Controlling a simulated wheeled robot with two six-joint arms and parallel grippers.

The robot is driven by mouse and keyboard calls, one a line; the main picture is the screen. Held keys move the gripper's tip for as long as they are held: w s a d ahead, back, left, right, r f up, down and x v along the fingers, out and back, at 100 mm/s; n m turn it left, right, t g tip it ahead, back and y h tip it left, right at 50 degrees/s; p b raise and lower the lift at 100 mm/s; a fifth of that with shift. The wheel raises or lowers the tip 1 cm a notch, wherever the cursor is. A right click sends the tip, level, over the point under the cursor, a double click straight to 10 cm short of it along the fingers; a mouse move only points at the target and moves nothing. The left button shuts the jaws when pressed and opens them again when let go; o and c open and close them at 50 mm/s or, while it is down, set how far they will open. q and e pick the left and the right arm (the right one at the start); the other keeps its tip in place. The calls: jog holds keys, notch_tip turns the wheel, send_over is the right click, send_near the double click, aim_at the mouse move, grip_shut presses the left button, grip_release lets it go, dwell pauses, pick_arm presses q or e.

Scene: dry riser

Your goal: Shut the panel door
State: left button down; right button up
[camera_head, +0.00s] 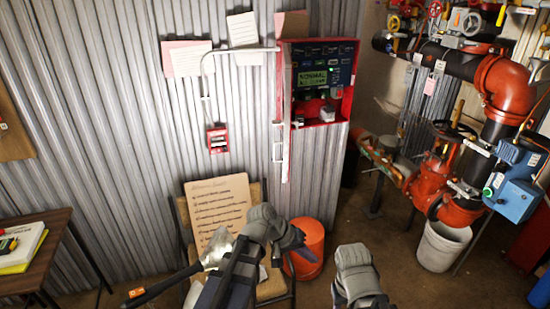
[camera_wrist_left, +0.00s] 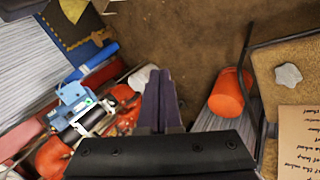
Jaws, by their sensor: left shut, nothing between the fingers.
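The red panel box (camera_head: 345,104) is fixed to the corrugated wall and stands open, with its dark display and switches showing. Its door (camera_head: 286,110) is swung out at the left side of the box and shows nearly edge-on, with a pale handle on it. My left gripper (camera_head: 299,246) is below the door and apart from it, above the chair and orange bucket. Its two purple-grey fingers are shut together and empty in the left wrist view (camera_wrist_left: 160,98). The panel is not in that view. Part of my right arm shows at the bottom, without visible fingers.
A chair (camera_head: 270,288) with a written cardboard sheet (camera_head: 217,204) and an orange bucket (camera_head: 306,243) stand below the panel. Red pipes and valves (camera_head: 430,180) and a white bucket (camera_head: 440,247) are at right. A small table (camera_head: 50,250) is at left.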

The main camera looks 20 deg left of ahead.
pick_arm(q)
jog(key=w+a+r+n+t+h, duration=0.1)
jog(key=w+a+r+n+t, duration=0.4)
jog(key=a, duration=0.4)
jog(key=w+a+r+n+t, duration=0.2)
jog(key=w+a+r+t, duration=0.2)
jog(key=a+r, duration=0.3)
jog(key=w+a+r+n+t+h, duration=0.1)
jog(key=w+a+r+n+t, duration=0.35)
jog(key=a, duration=0.55)
jog(key=s+d+x, duration=0.1)
jog(key=d+x, duration=0.1)
jog(key=x, duration=1.1)
jog(key=shift+s+d+f+b, duration=0.25)
jog(key=shift+f+b, duration=0.1)
jog(key=shift+m+g, duration=0.25)
